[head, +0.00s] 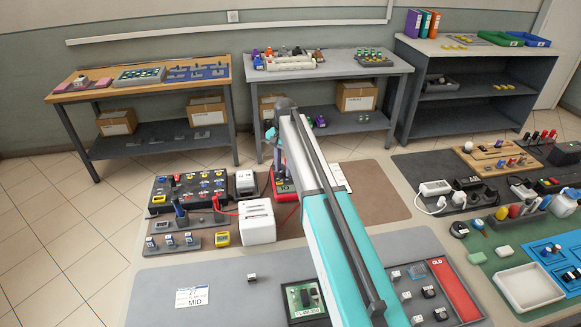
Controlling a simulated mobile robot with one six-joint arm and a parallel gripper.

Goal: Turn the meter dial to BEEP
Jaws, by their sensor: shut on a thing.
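The meter (291,196) is a red-cased unit with a dark face, on the bench in the middle of the head view. Red leads run from it to the left. My arm crosses the view from the bottom, and its wrist hangs above the meter. My gripper (277,162) points down at the meter's upper part and is shut on its dial. The dial and the fingertips are mostly hidden by my wrist and are small, so the dial's setting and the BEEP mark cannot be read.
A white box (257,226) stands left of the meter, with a grey unit (245,183) behind it. A black terminal board (160,184) lies further left. A brown mat (378,200) there is mostly clear.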

